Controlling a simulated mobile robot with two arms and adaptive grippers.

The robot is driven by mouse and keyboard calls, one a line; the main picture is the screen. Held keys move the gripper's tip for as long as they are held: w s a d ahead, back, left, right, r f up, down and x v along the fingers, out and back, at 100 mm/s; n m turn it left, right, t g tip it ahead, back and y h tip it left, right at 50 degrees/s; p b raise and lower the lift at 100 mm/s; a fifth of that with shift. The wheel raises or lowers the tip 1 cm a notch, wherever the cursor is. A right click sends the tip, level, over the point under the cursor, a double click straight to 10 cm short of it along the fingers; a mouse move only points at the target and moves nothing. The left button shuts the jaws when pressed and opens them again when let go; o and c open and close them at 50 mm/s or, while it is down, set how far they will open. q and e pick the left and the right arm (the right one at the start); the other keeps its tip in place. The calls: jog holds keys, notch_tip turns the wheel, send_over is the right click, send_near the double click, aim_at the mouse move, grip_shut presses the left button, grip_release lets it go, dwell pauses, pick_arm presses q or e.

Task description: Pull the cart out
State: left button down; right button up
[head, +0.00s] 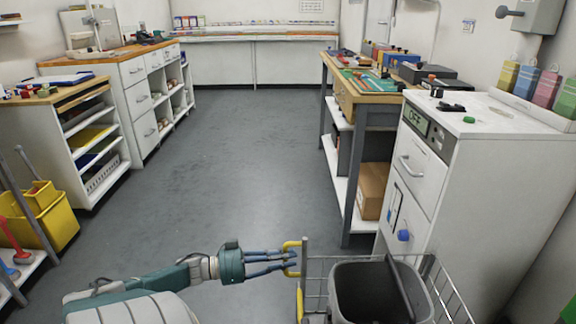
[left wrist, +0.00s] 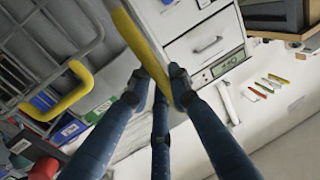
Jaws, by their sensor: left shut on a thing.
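The cart (head: 450,290) is a grey wire frame with yellow handle parts, at the bottom right of the head view beside the white cabinet. A dark grey bin (head: 350,290) stands in it. My left gripper (head: 292,263) reaches in from the left, its fingers shut on a yellow handle (head: 291,244) at the cart's left side. The left wrist view shows the fingers closed around the yellow bar (left wrist: 140,40), with the wire frame (left wrist: 40,45) at the left. The cart's lower part is out of frame. My right gripper is not in view.
The white cabinet (head: 425,200) with an OFF display stands close behind the cart. A workbench (head: 362,97) is beyond it. A yellow mop bucket (head: 45,215) and open shelves (head: 75,140) line the left. The grey floor (head: 220,170) between is clear.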

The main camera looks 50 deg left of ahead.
pick_arm(q)
jog(key=shift+a, duration=0.1)
jog(key=c, duration=1.6)
grip_release()
jog(key=shift+c, duration=0.2)
jog(key=v, duration=1.2)
